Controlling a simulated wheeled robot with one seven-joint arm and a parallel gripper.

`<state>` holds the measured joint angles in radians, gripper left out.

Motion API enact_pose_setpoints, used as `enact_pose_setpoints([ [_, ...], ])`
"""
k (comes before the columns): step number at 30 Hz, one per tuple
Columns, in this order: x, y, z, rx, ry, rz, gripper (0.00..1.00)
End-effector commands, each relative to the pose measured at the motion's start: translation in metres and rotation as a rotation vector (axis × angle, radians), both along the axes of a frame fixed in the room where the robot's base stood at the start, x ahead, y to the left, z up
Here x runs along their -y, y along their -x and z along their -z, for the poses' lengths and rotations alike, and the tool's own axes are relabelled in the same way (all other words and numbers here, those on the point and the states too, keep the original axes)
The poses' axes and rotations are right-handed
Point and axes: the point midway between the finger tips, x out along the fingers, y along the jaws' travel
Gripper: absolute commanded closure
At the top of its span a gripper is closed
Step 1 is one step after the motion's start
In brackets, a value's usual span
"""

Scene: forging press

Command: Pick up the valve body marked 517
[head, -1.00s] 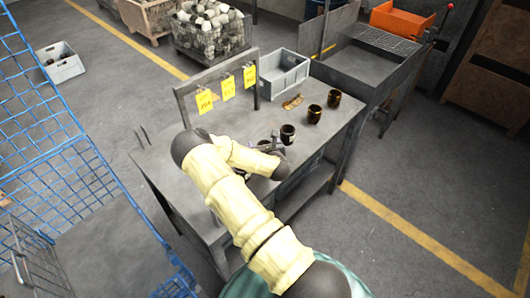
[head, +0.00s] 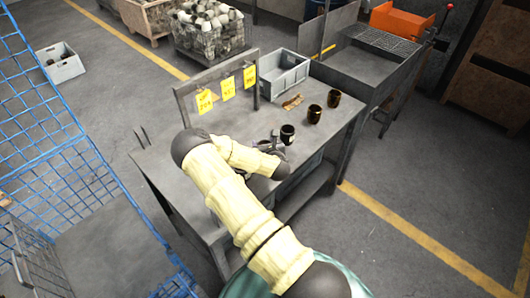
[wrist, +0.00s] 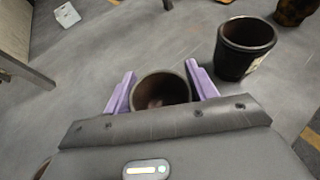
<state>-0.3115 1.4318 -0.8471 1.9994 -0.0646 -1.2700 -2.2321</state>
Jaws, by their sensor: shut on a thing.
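In the wrist view my gripper (wrist: 160,88) has its two purple fingers on either side of a dark, open-topped round valve body (wrist: 161,92) and is shut on it. Its number is not visible, and I cannot tell whether it touches the table. In the head view my wrist hides it. A second dark valve body (wrist: 243,50) with a pale label stands just beyond, to the right; in the head view it is the nearest visible one (head: 287,134). No 517 is readable on any.
A rack with several yellow tags (head: 228,88) stands along the table's back edge. A grey crate (head: 283,75) and a small brown item (head: 293,102) lie beyond. A blue mesh cage (head: 60,120) is at the left. The table's left part is clear.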

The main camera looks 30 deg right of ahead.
Motion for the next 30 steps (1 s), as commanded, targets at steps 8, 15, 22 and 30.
enact_pose_setpoints([
  [8,-0.003,0.000,-0.005,-0.003,-0.005,-0.005,0.79],
  [15,-0.002,0.000,-0.047,0.000,-0.002,-0.003,0.79],
  [22,-0.002,-0.001,-0.088,0.001,-0.003,-0.004,0.79],
  [30,-0.001,0.000,-0.099,-0.003,-0.001,-0.002,0.79],
])
